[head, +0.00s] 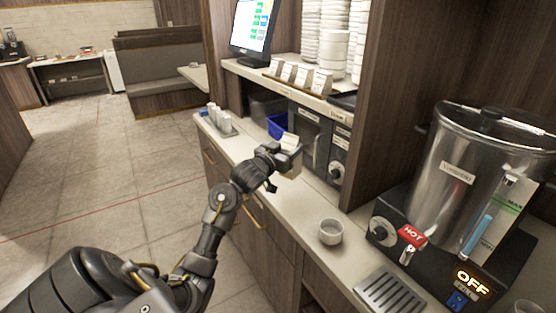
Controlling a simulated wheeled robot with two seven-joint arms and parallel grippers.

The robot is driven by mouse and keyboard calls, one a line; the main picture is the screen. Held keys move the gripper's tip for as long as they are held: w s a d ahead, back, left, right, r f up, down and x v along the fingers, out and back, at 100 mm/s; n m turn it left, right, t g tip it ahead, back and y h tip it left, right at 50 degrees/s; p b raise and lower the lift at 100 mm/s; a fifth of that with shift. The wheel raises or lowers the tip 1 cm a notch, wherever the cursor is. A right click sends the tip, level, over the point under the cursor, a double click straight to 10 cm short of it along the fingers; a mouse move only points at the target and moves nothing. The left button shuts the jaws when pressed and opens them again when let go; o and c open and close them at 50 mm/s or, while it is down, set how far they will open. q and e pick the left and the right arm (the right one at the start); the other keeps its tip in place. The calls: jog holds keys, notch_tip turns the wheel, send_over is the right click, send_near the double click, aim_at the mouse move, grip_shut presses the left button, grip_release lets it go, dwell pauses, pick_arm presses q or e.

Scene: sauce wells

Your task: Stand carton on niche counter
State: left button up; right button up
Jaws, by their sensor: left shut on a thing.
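My left gripper (282,163) reaches in from the lower left and is over the counter. It is shut on a small pale carton (290,143), whose top shows above the fingers; the gripper hides part of it. I cannot tell whether the carton touches the counter. The pale niche counter (300,205) runs along the wooden cabinets, below a shelf. My right gripper is not in view.
A small white cup (330,231) stands on the counter, nearer than the gripper. A large steel urn (470,180) stands at the right, with a drip grate (390,291) before it. A caddy (222,124) and a blue bin (277,126) are farther back.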

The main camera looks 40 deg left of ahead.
pick_arm(q)
jog(key=w+a+f+p, duration=0.1)
jog(key=w+a+f, duration=0.3)
jog(key=f, duration=0.5)
jog(key=shift+a+f+p, duration=0.25)
jog(key=shift+a+p, duration=0.05)
jog(key=shift+a, duration=0.35)
jog(key=shift+f, duration=0.15)
jog(key=o, duration=1.3)
jog(key=shift+s, duration=0.1)
jog(key=shift+o, duration=0.2)
